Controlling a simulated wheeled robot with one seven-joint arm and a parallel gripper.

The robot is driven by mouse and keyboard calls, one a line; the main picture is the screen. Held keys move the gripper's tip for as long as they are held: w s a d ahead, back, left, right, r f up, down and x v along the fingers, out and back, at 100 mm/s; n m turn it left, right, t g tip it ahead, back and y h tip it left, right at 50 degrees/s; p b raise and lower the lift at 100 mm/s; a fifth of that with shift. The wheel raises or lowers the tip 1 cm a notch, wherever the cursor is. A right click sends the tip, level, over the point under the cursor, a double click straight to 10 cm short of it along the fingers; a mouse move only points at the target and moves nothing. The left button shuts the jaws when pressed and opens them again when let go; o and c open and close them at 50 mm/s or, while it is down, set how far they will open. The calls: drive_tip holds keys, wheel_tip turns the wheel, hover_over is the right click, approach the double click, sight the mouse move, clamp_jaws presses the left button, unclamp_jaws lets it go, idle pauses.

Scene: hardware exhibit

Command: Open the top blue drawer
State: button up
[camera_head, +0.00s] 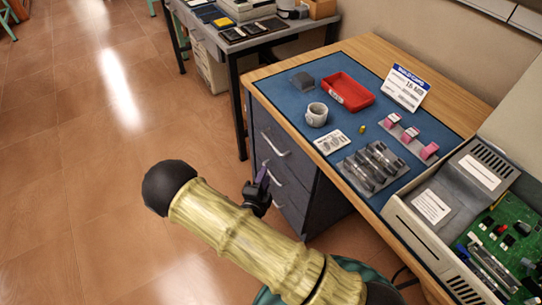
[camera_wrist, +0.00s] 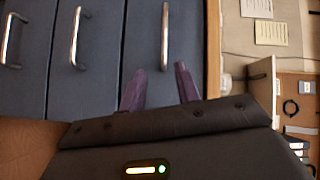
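The top blue drawer (camera_head: 265,130) is in the cabinet under the workbench and looks shut. In the wrist view, which is turned sideways, the top drawer front (camera_wrist: 187,45) is beside the wooden table edge. Its silver bar handle (camera_wrist: 165,35) also shows in the head view (camera_head: 275,146). My gripper (camera_wrist: 160,80) has two purple fingers spread apart with nothing between them. The handle lies ahead, roughly in line with the gap between the fingers. In the head view my gripper (camera_head: 262,176) is in front of the drawers, and my arm hides part of the lower cabinet.
Two lower drawers have similar handles, the middle one (camera_wrist: 77,38) and the bottom one (camera_wrist: 12,40). The bench's wooden edge (camera_head: 300,143) overhangs the cabinet. A red tray (camera_head: 349,93) and a mug (camera_head: 316,115) stand on top. The tiled floor (camera_head: 90,150) at left is clear.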

sight(271, 142)
drive_tip(key=s+f+t, duration=0.1)
drive_tip(key=s+a+f+t+y+b, duration=0.1)
drive_tip(key=shift+s+a+f+t, duration=0.15)
drive_tip(key=shift+a+t, duration=0.1)
drive_tip(key=shift+t, duration=0.15)
drive_tip(key=x, duration=1.7)
drive_tip(key=shift+w+d+f+b, duration=0.1)
drive_tip(key=shift+w+d+b, duration=0.05)
drive_tip(key=shift+w+b, duration=0.15)
drive_tip(key=shift+s, duration=0.1)
drive_tip(key=shift+c, duration=0.2)
clamp_jaws()
